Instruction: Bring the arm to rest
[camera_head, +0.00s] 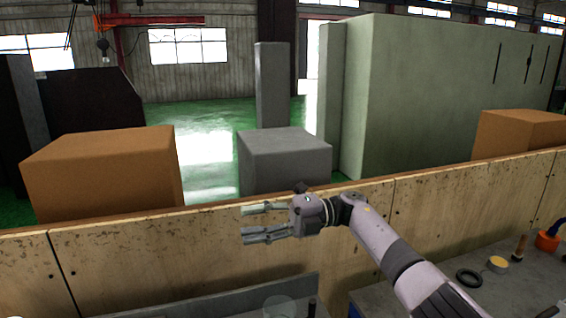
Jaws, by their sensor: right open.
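My right gripper (262,223) shows near the middle of the head view, on an arm that comes in from the lower right. Its fingers point left and stand apart, with nothing between them. It is in front of the wooden panel wall (130,262), above the bench surface; I cannot tell its exact gap from the wall. My left gripper is not in the head view.
A grey bench (510,291) at the lower right holds a black ring (469,277), a yellow-topped round item (497,264) and an orange item (547,241). A clear cup-like item (280,307) is at the bottom. Boxes stand behind the wall.

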